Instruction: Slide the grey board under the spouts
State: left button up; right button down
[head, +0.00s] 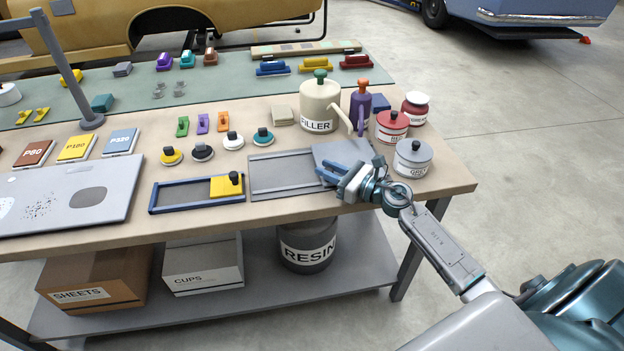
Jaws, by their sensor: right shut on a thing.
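The grey board (336,153) is a flat plate at the right part of the table, in front of the spouted containers. My right gripper (332,177) is shut on the board's near edge, hiding part of it. The cream FILLER can (320,97) has a spout (342,118) pointing down to the right, just behind the board's far edge. The purple container (360,98) stands beside it; its spout is hard to make out. The board's far edge looks close to the spouts, but I cannot tell whether it is beneath them. My left gripper is out of view.
A grey framed tray (262,173) lies left of the board. Red (392,127) and grey (413,158) tins stand close to its right. A blue-railed frame (180,196) with a yellow block (226,186) is further left. Several round-knobbed pads sit behind. The table's front edge is near my gripper.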

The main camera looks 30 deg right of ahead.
jog(key=shift+s+d+f, duration=0.15)
jog(key=shift+d, duration=0.35)
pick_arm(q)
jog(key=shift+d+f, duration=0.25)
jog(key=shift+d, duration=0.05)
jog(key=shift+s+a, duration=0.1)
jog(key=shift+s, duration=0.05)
pick_arm(e)
jog(key=c, duration=1.4)
grip_release()
jog(key=shift+d, duration=0.1)
jog(key=shift+o, duration=0.7)
jog(key=shift+s+d, duration=0.1)
jog(key=shift+d, duration=0.1)
jog(key=shift+a, duration=0.1)
